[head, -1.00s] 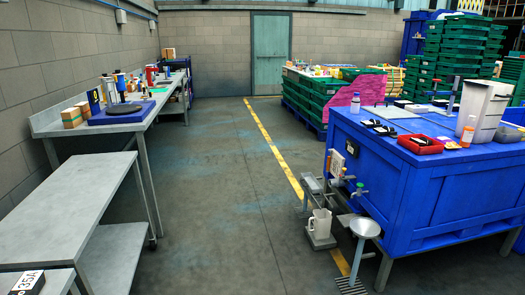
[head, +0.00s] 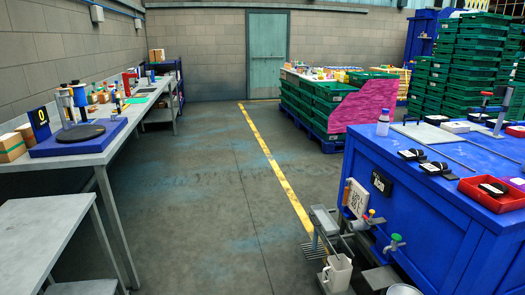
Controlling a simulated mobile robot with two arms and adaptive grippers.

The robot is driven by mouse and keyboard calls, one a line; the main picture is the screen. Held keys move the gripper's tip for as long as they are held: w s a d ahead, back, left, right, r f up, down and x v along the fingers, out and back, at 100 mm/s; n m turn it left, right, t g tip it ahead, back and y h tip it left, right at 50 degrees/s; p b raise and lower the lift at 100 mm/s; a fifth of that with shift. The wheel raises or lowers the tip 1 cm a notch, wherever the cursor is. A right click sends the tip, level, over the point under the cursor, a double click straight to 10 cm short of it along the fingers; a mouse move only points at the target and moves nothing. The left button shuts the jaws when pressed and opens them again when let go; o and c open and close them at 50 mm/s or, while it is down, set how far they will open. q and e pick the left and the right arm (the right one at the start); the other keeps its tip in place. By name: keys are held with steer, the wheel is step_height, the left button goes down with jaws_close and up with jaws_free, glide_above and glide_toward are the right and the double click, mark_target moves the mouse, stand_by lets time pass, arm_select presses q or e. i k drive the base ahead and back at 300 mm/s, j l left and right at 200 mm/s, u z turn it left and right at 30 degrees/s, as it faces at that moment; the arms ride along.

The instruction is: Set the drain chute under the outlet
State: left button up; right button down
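A green-handled tap (head: 396,242) sticks out low on the near side of the big blue bin; it looks like an outlet. A second, smaller tap with a coloured knob (head: 371,215) sits just left of it. Grey metal parts (head: 324,220) stand on a low frame left of the taps; one may be the drain chute, but I cannot tell which. A white jug (head: 338,273) stands below them. A flat grey plate (head: 385,276) lies under the green tap. Neither of my grippers is in view.
The blue bin (head: 430,215) fills the right; a red tray (head: 492,196) and a bottle (head: 383,122) stand on top. A round pan (head: 403,289) is cut off at the bottom edge. Grey workbenches (head: 112,150) line the left. The floor (head: 215,200) between is clear.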

mark_target(324, 220)
steer(key=i, duration=1.6)
steer(key=i+j+z, duration=0.1)
steer(key=i+z, duration=0.25)
steer(key=i, duration=0.2)
steer(key=i+j+z, duration=0.35)
steer(key=i, duration=0.15)
steer(key=i+j+z, duration=0.35)
steer(key=i, duration=0.15)
steer(key=i+l, duration=0.05)
